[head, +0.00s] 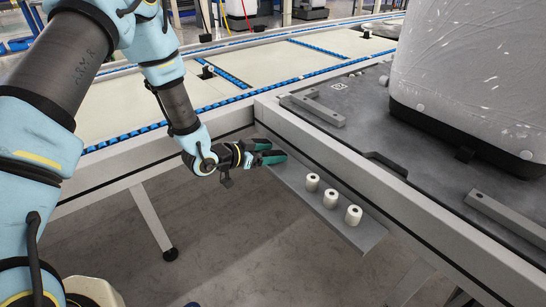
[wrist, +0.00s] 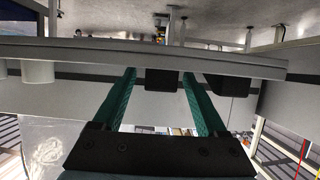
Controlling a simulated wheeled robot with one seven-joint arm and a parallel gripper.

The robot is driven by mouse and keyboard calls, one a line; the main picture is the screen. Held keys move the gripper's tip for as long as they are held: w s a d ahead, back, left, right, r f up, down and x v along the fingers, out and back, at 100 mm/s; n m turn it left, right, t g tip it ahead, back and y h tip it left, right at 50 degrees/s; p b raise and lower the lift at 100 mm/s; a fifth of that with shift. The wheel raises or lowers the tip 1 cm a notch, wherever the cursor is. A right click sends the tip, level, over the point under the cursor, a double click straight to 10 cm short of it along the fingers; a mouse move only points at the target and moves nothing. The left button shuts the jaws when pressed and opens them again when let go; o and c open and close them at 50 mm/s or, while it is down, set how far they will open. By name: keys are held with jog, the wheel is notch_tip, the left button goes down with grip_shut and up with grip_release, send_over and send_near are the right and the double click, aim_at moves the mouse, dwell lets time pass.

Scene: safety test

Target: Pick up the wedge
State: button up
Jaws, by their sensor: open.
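My gripper (head: 273,151) reaches over the far end of a narrow grey shelf (head: 345,232) in the head view, with its green fingers apart. In the wrist view, which looks upside down, a small dark block (wrist: 162,81) on the shelf shows between the two fingertips; it may be the wedge. A second dark block (wrist: 228,86) is beside it, outside the right finger. I cannot tell whether either finger touches a block. In the head view my gripper hides this end of the shelf, and neither block can be made out clearly.
Three white rollers (head: 330,199) stand in a row on the shelf, nearer the front. The shelf runs along a grey frame rail (head: 400,205). Beyond it is a dark table with metal bars (head: 318,109) and a large white wrapped case (head: 470,70). Open floor lies below.

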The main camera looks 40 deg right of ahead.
jog(key=shift+d+f, duration=0.3)
jog(key=shift+d, duration=0.35)
jog(key=shift+c, duration=0.3)
grip_shut()
